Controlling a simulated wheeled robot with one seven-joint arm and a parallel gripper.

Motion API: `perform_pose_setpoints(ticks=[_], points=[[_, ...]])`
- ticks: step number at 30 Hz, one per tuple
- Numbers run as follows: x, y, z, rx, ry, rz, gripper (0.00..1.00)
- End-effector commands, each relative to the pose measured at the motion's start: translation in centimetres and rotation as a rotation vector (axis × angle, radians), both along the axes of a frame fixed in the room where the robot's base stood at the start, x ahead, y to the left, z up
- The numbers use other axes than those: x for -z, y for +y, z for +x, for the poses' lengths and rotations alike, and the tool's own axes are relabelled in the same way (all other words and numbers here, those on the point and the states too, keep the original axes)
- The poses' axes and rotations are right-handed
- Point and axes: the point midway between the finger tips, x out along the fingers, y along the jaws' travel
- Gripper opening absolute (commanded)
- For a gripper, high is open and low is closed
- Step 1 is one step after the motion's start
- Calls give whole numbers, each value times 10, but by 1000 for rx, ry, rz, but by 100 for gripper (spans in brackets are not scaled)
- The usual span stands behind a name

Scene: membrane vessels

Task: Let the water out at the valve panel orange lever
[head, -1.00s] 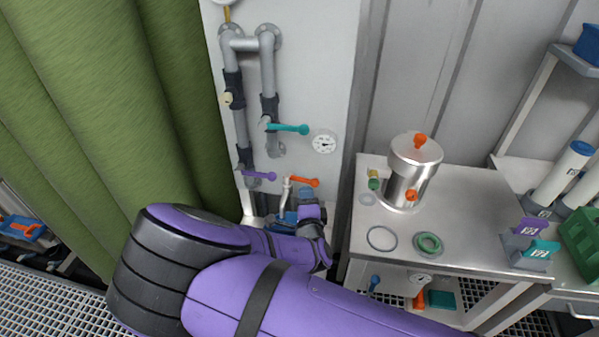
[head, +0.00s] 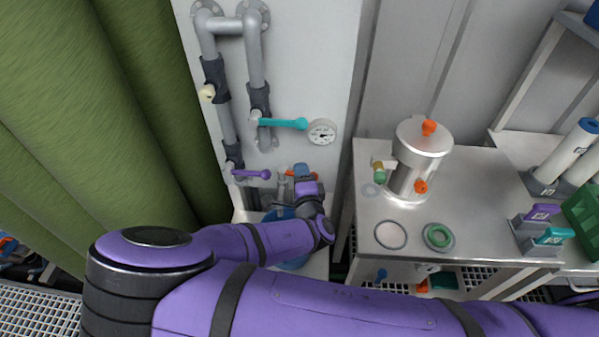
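The valve panel (head: 290,80) is a pale upright board with grey pipes. The orange lever (head: 289,173) sits low on it, at a small tap (head: 283,186). Only a bit of orange shows; my gripper covers the rest. My gripper (head: 302,172), at the end of the purple arm, is in front of the lever or right beside it. I cannot tell whether it touches the lever or whether its fingers are open or shut. The purple lever (head: 255,174) is to the left and the teal lever (head: 285,123) above. A round gauge (head: 321,132) is right of the teal lever.
A blue bucket (head: 293,262) stands below the tap, partly hidden by my arm. A steel bench (head: 460,195) is at the right, with a metal vessel (head: 420,160), rings and cartridge holders. A green curtain (head: 90,120) hangs at the left.

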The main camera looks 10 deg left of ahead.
Motion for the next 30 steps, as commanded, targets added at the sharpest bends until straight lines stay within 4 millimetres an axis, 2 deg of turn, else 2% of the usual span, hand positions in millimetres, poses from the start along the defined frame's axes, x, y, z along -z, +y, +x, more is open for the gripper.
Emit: perform_pose_setpoints(ticks=[2, 7, 16, 30], points=[[0, 0, 0, 0, 0, 0, 35], [0, 0, 0, 0, 0, 0, 0], [0, -1, 0, 22, 0, 2, 0], [0, 0, -12, 257, 2, -2, 0]])
